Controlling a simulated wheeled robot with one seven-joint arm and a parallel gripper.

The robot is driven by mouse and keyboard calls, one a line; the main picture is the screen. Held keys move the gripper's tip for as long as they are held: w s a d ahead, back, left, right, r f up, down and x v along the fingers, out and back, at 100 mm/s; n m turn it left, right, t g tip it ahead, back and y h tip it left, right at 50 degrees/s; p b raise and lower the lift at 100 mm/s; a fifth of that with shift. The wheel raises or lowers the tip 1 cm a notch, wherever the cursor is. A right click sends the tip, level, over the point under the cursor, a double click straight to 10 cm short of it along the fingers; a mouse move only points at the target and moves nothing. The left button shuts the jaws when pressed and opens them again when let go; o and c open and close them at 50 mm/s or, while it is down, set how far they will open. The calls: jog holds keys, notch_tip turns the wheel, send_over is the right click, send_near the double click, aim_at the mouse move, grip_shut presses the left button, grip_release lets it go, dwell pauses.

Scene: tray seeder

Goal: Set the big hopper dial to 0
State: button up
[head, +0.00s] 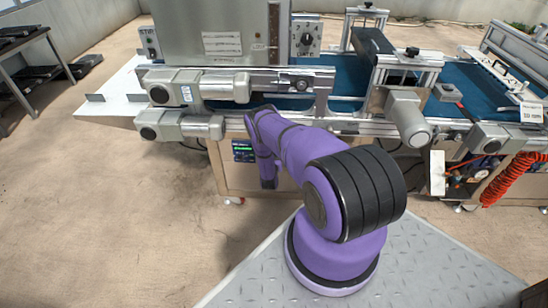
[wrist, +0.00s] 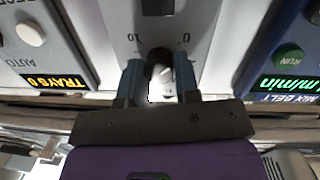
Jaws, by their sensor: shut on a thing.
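The big grey hopper (head: 215,32) stands at the back of the machine in the head view. In the wrist view my gripper (wrist: 158,80) is shut on a small knob (wrist: 160,72), mostly hidden between the fingers. The knob is on a pale panel (wrist: 200,18) with marks 10 on the left and 0 on the right. Its pointing direction is unclear. The head view hides my fingers behind my arm.
In the wrist view a grey TRAYS box (wrist: 42,48) with a pale button is close on the left. A blue MIX BELT box (wrist: 285,50) with a green button is on the right.

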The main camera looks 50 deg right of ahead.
jog(key=shift+s+f+n, duration=0.1)
jog(key=shift+n, duration=0.2)
jog(key=shift+a, duration=0.1)
jog(key=o, duration=0.9)
jog(key=v, duration=1)
jog(key=shift+s+a, duration=0.2)
jog(key=shift+a, duration=0.1)
jog(key=shift+a, duration=0.1)
